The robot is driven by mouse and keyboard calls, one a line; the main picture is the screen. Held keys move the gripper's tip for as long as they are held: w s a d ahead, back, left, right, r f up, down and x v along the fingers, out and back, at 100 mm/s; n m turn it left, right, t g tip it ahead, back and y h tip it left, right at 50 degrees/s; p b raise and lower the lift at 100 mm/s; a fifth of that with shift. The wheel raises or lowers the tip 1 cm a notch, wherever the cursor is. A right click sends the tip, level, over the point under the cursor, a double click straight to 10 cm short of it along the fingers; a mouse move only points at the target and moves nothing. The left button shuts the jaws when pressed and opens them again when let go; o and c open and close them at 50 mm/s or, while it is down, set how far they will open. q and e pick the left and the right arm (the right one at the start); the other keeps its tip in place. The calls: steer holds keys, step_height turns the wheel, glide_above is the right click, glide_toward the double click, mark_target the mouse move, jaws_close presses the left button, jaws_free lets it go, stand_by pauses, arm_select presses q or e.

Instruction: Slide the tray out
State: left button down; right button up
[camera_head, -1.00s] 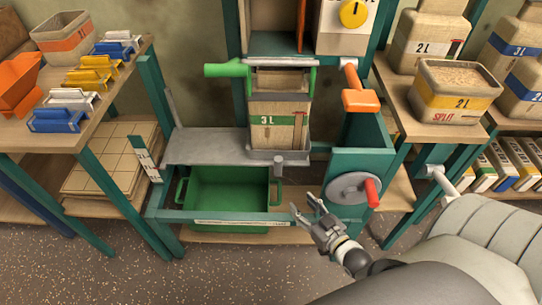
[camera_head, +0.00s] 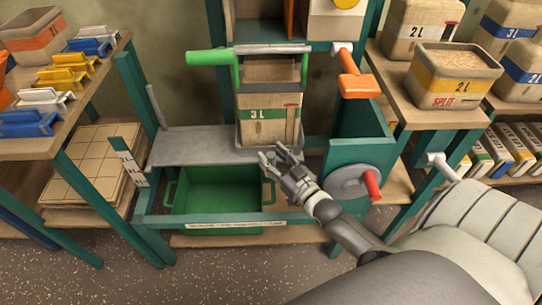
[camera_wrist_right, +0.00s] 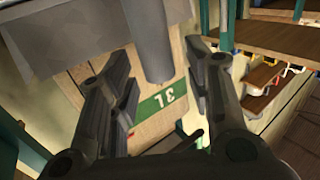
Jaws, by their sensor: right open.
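A shallow grey tray (camera_head: 244,146) sits on the grey metal shelf under the 3L container (camera_head: 266,118). The tray's front knob is covered by my right gripper (camera_head: 279,156) in the head view. My right gripper is open at the tray's front edge. In the right wrist view, a grey upright post (camera_wrist_right: 150,45), seemingly the tray's knob, stands between the spread fingers of my right gripper (camera_wrist_right: 160,90). I cannot tell whether either finger touches it. The container's green 3L label (camera_wrist_right: 163,102) shows upside down behind. My left gripper is out of view.
The grey shelf (camera_head: 185,147) extends left of the tray. A green bin (camera_head: 215,195) sits below it inside the teal frame. A wheel with a red handle (camera_head: 371,183) is right of my gripper. An orange lever (camera_head: 358,86) and a green lever (camera_head: 208,57) flank the container.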

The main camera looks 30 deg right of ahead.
steer(key=shift+w, duration=0.75)
steer(key=shift+c, duration=0.5)
jaws_close()
